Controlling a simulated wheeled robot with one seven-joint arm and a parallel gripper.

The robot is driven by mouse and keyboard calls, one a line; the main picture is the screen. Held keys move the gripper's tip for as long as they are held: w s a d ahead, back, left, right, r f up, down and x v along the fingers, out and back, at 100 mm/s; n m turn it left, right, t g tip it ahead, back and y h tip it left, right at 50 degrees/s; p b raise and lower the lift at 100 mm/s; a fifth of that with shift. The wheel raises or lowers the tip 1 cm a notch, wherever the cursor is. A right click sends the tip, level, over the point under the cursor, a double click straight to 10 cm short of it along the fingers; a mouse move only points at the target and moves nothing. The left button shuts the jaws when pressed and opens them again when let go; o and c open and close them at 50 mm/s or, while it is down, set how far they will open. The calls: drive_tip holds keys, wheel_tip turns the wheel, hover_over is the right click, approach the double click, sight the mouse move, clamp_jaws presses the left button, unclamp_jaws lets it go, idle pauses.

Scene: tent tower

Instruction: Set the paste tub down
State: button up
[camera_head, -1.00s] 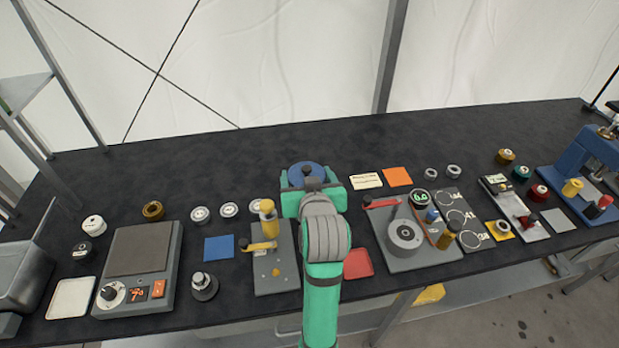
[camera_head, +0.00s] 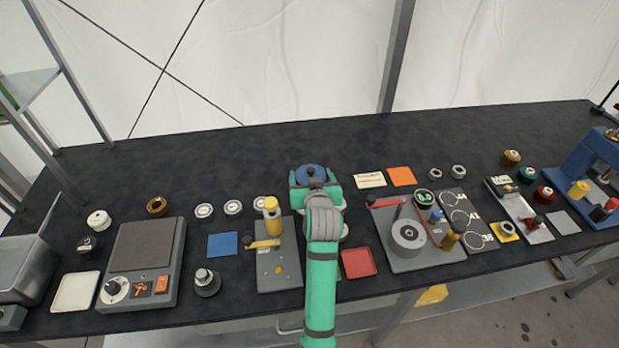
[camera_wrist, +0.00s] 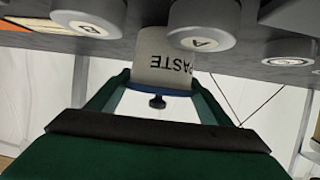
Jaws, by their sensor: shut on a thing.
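The paste tub is a pale cylinder marked PASTE with a blue lid and a dark knob. In the head view its blue lid (camera_head: 311,171) shows between the jaws of my green gripper (camera_head: 316,187), over the back middle of the bench. In the wrist view, which is upside down, my gripper (camera_wrist: 158,82) is shut on the paste tub (camera_wrist: 163,62) near its lid, a finger on each side. The tub looks upright with its base at or very near the bench top. Round pieces partly hide its base, so I cannot tell whether it touches.
The dark bench (camera_head: 240,160) behind is clear.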

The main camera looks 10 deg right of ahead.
drive_tip(key=shift+s+d+f, duration=0.15)
drive_tip(key=shift+d, duration=0.65)
drive_tip(key=shift+a+f, duration=0.15)
drive_tip(key=shift+a, duration=0.05)
drive_tip(key=o, duration=1.3)
drive_tip(key=shift+a, duration=0.15)
drive_tip(key=shift+c, duration=0.2)
